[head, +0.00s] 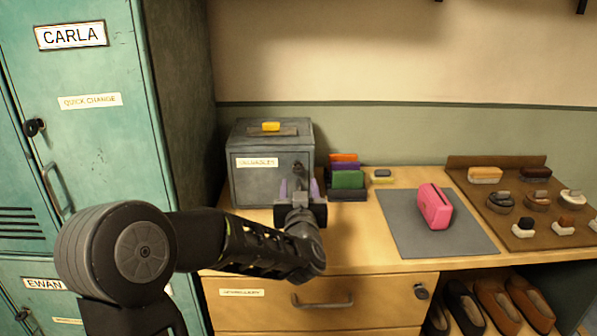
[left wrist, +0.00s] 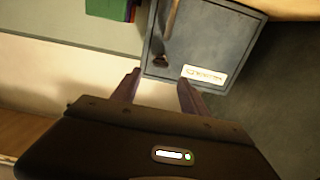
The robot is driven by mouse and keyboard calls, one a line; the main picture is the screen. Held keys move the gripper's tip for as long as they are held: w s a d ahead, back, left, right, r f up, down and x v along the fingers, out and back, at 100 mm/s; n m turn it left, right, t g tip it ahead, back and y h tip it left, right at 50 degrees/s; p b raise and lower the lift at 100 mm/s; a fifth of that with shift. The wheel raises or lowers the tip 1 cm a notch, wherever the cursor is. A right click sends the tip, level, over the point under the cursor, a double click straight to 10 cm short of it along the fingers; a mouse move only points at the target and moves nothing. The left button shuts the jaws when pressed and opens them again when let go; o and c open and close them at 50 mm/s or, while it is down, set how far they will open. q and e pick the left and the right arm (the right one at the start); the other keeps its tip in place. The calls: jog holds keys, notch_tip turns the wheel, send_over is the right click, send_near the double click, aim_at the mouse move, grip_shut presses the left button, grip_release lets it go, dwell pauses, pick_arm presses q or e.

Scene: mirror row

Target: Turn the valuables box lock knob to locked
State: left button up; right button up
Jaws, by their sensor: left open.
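The grey metal valuables box (head: 262,188) stands at the back left of the wooden counter, with a white label on its front. Its small dark lock knob (head: 298,168) is near the right side of the front. In the left wrist view the knob (left wrist: 161,60) shows just beyond the fingertips, below a bar-like handle (left wrist: 172,18). My left gripper (head: 298,187) is open and empty in front of the box's right side. In the wrist view its purple-grey fingers (left wrist: 159,77) stand apart, short of the knob. I cannot tell which way the knob points. My right gripper is not in view.
Teal lockers (head: 95,130) stand left of the counter. Colored wallets in a rack (head: 347,180) stand close right of the box. A pink pouch (head: 434,207) lies on a grey mat (head: 400,222). A brown tray (head: 500,225) holds brushes at right. Shoes sit below.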

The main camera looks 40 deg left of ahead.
aim_at(298, 171)
pick_arm(q)
jog(key=p+x, duration=0.1)
jog(key=x, duration=0.6)
jog(key=shift+w+a, duration=0.3)
grip_shut()
dwell(0.4)
